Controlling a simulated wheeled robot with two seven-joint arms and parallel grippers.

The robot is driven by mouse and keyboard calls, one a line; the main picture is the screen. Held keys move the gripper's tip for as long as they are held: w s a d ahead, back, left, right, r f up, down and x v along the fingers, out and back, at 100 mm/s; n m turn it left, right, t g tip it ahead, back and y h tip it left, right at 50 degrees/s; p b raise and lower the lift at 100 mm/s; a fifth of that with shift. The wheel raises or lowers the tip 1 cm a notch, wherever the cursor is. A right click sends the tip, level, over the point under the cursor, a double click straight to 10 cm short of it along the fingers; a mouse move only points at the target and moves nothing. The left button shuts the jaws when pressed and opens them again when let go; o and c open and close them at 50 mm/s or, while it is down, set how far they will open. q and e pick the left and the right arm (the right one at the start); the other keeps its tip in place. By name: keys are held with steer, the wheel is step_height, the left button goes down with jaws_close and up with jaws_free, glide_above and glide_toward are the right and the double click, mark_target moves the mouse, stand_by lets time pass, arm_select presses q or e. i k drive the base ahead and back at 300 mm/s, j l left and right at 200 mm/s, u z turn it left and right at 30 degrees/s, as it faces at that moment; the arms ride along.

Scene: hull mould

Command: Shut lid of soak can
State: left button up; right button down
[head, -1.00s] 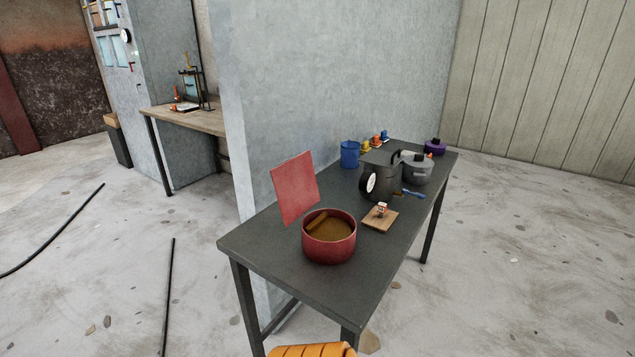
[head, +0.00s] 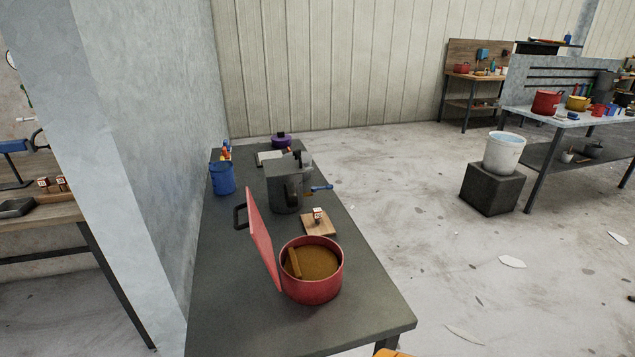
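The soak can is a red round pot (head: 312,286) on the near part of the dark table, with brown contents and a brown stick-like piece inside. Neither of my grippers is in the head view. Only a small orange patch shows at the bottom edge.
The dark table (head: 232,318) also holds a dark grey jug-like vessel (head: 283,188), a blue cup (head: 222,178), a purple pot (head: 281,140) and a small wooden board (head: 319,228). A wall stands close on the left. The floor (head: 440,260) to the right is mostly open.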

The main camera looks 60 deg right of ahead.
mark_target(259, 233)
steer(key=i+z, duration=0.15)
steer(key=z, duration=0.25)
steer(key=i+j+z, duration=0.15)
steer(key=z, duration=0.3)
steer(key=i+j+z, duration=0.1)
steer(key=z, duration=0.3)
steer(key=i+j+z, duration=0.1)
steer(key=j+z, duration=0.4)
steer(key=z, duration=0.35)
steer(key=i+j+z, duration=0.1)
steer(key=j+z, duration=0.3)
steer(key=l, duration=0.1)
